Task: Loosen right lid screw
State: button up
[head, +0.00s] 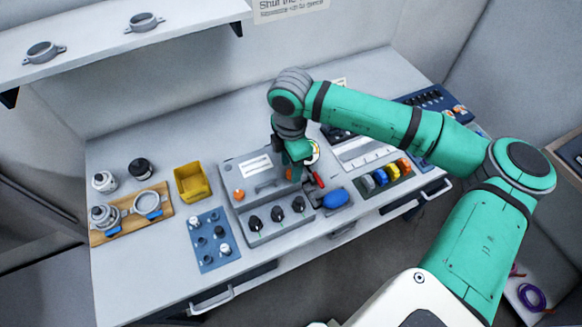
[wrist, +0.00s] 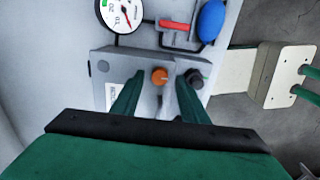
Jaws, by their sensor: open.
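The grey box (head: 262,215) stands in the middle of the bench, with a white label on its lid. The right lid screw is an orange knob (head: 289,174) at the lid's right end, partly hidden by my gripper. My gripper (wrist: 158,88) is open, pointing down over that end of the box. In the wrist view the right lid screw (wrist: 159,76) shows between the two green fingers, with space on both sides. I cannot tell how far above it the fingertips are. The left lid screw (head: 239,194) is another orange knob at the lid's left end.
Black knobs (head: 276,215) line the box's front. A gauge (wrist: 118,14), red handle (wrist: 176,25) and blue bulb (head: 336,198) sit close to its right side. A blue mat (head: 207,258) with small parts, a yellow bin (head: 192,184) and a wooden tray (head: 98,238) lie left.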

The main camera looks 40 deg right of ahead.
jog(key=shift+f, duration=0.8)
jog(key=shift+c, duration=0.2)
grip_shut()
